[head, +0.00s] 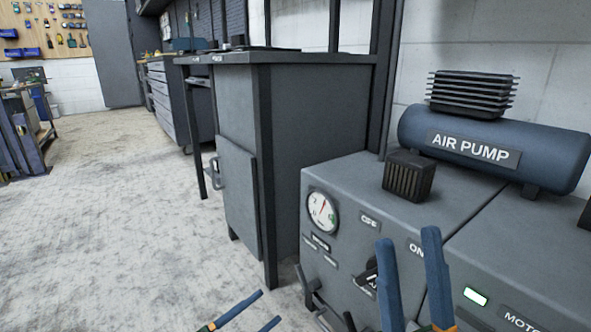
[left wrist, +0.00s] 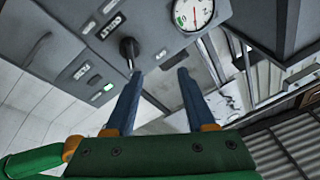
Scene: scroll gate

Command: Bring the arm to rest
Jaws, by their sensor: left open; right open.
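My left gripper (head: 269,306) is low at the bottom edge of the head view, left of the grey machine cabinet (head: 345,245). Its two blue fingers are apart with nothing between them. They also show open and empty in the left wrist view (left wrist: 160,78), with the cabinet's panel beyond them. My right gripper (head: 407,236) is in front of the cabinet face, its blue fingers upright, apart and empty. A black knob (head: 369,272) on the panel is partly hidden by a right finger. I cannot tell whether that finger touches the panel.
The panel carries a round gauge (head: 322,212) and a lit indicator (head: 475,296). A blue tank marked AIR PUMP (head: 550,158) and a black finned block (head: 409,175) are on top. A grey workbench (head: 315,110) stands behind. The floor (head: 110,230) at left is clear.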

